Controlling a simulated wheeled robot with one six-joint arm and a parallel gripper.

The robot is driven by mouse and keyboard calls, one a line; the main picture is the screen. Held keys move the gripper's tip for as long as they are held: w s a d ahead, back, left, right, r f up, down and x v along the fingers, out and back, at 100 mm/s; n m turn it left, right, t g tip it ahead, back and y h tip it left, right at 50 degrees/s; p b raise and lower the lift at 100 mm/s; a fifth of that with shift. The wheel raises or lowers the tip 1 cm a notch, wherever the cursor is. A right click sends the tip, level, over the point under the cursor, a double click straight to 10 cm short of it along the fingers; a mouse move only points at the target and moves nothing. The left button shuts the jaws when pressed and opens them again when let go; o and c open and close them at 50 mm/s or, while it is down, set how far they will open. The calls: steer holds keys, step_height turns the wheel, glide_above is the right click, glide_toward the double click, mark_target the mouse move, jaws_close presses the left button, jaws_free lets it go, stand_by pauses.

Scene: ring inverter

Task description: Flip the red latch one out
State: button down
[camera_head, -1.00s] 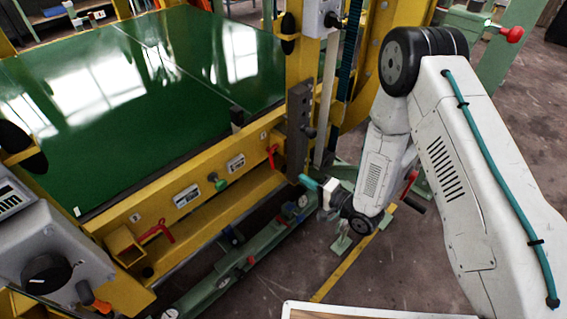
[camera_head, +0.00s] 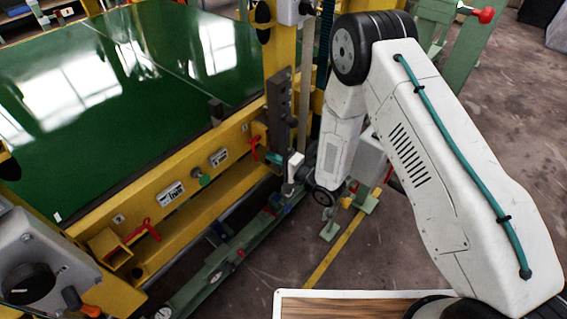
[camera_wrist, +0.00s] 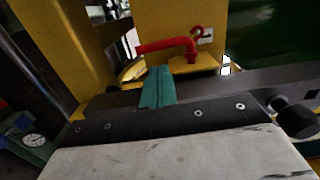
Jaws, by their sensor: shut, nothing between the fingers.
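A red latch (camera_head: 254,147) sits on the yellow frame near its right post. It also shows in the wrist view as a bent red handle (camera_wrist: 170,45) on a yellow block, its arm pointing left. A second red latch (camera_head: 143,233) is at the lower left of the frame. My gripper (camera_head: 272,157) is close to the right-hand latch. In the wrist view its teal fingers (camera_wrist: 157,86) are shut and empty, just below the latch arm; I cannot tell whether they touch.
A dark grey vertical plate (camera_head: 280,106) stands on the post close by my gripper. A green knob (camera_head: 204,180) sticks out of the yellow beam between the latches. A green rail (camera_head: 215,268) runs low along the front. The floor (camera_head: 270,268) at centre is mostly clear.

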steer(key=shift+x, duration=1.4)
steer(key=s+a, duration=0.2)
steer(key=s, duration=0.1)
steer(key=shift+a, duration=0.1)
steer(key=v, duration=1)
steer(key=shift+w+r, duration=0.1)
